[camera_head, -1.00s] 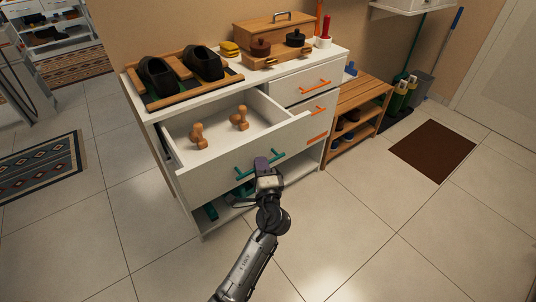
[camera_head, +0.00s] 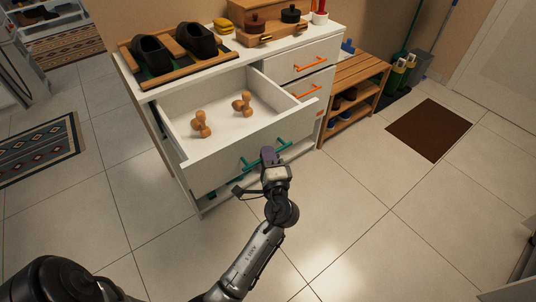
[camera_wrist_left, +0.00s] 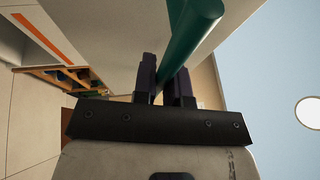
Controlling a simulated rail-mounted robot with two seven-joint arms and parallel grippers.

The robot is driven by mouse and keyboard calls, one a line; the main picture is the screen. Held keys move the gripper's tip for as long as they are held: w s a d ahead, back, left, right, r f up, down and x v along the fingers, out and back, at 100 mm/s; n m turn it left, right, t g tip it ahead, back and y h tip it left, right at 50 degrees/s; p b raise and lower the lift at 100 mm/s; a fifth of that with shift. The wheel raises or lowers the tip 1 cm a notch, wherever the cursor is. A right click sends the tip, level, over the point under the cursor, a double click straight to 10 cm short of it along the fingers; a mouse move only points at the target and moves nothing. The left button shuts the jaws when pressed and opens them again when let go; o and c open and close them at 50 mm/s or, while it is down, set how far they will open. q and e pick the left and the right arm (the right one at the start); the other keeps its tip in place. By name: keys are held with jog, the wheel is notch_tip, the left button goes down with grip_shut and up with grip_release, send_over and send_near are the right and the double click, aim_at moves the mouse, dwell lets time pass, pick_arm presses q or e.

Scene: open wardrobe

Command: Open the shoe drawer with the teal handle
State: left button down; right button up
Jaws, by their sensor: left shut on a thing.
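The shoe drawer (camera_head: 232,161) stands pulled well out of the white cabinet, with two wooden shoe trees (camera_head: 201,124) inside. Its teal handle (camera_head: 250,164) runs across the drawer front. My left gripper (camera_head: 268,155) is at the handle's middle and shut on it. In the left wrist view the teal handle (camera_wrist_left: 190,40) passes between the two dark fingers (camera_wrist_left: 165,82), which hide part of it. My right gripper is not in view.
Black shoes (camera_head: 152,50) on a wooden rack and a wooden box stand on the cabinet top. Drawers with orange handles (camera_head: 310,65) are at the right, shut. A wooden shelf bench (camera_head: 358,70) stands beside the cabinet. The tiled floor in front is clear.

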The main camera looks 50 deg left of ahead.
pick_arm(q)
jog(key=c, duration=1.2)
grip_release()
jog(key=shift+o, duration=0.2)
jog(key=p+v, duration=0.1)
jog(key=v, duration=0.6)
jog(key=shift+d+p, duration=0.25)
jog(key=shift+p, duration=0.1)
jog(key=shift+s, duration=0.1)
